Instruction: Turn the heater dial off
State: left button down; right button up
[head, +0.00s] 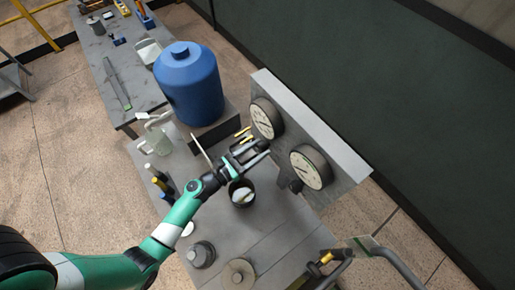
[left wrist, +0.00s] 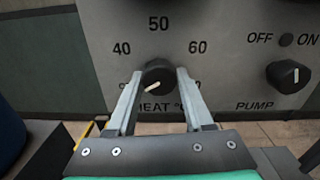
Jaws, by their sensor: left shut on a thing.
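The heater dial (left wrist: 158,77) is a black round knob on a grey panel, with 40, 50 and 60 above it and HEAT lettering below. Its white mark points to the lower left, and the lowest scale markings are partly hidden by my fingers. My left gripper (left wrist: 160,72) has one finger on each side of the knob and is shut on it. In the head view my left gripper (head: 262,150) reaches the panel (head: 345,183) below the gauges, and the dial is hidden there by the fingers. My right gripper is not in view.
A black pump knob (left wrist: 289,76) sits right of the dial. Two round gauges (head: 310,167) are on the panel. A dark cup (head: 243,204) stands under my left wrist. A blue tank (head: 188,85) and a clear jug (head: 158,142) stand on the bench to the left.

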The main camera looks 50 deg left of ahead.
pick_arm(q)
jog(key=shift+c, duration=1.4)
grip_release()
jog(key=s, duration=1.1)
jog(key=shift+s+a, duration=0.3)
jog(key=shift+a, duration=0.05)
